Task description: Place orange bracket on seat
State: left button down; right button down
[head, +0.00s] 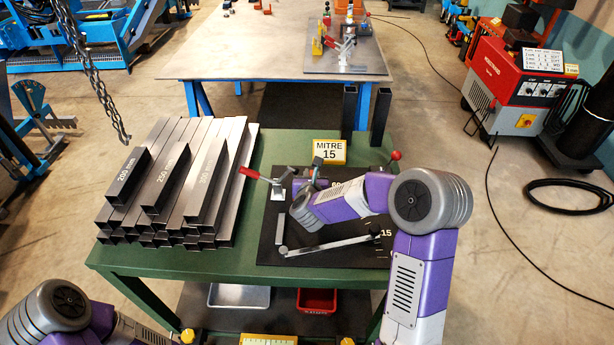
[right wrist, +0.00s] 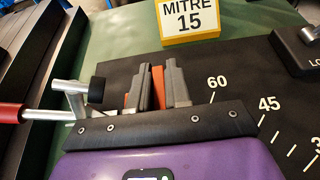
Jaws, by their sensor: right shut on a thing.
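My right gripper (right wrist: 160,85) is shut on the orange bracket (right wrist: 158,88), which shows as a narrow orange strip between the grey fingers in the right wrist view. The fingers hide most of it. The gripper is over the black board with angle marks (right wrist: 233,134), just in front of the yellow MITRE 15 sign (right wrist: 190,20). I cannot tell whether the bracket touches the board. In the head view my right wrist covers part of the black board (head: 268,240), and no separate seat can be made out. My left gripper is not in view; only its arm shows at lower left.
A red-handled clamp (head: 262,177) stands left of my right gripper. Steel tubes (head: 185,175) are stacked on the left of the green table (head: 130,262). A pale bar linkage (head: 330,245) lies on the board's front. Another table (head: 240,40) stands behind.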

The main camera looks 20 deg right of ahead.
dwell(0.3)
jog(key=c, duration=1.5)
grip_release()
jog(key=shift+f, duration=0.2)
jog(key=o, duration=0.4)
jog(key=shift+r, duration=0.15)
jog(key=shift+s+a+r, duration=0.15)
jog(key=shift+s, duration=0.2)
jog(key=p+v, duration=0.1)
jog(key=v, duration=1)
jog(key=shift+s+p, duration=0.2)
jog(key=shift+p, duration=0.1)
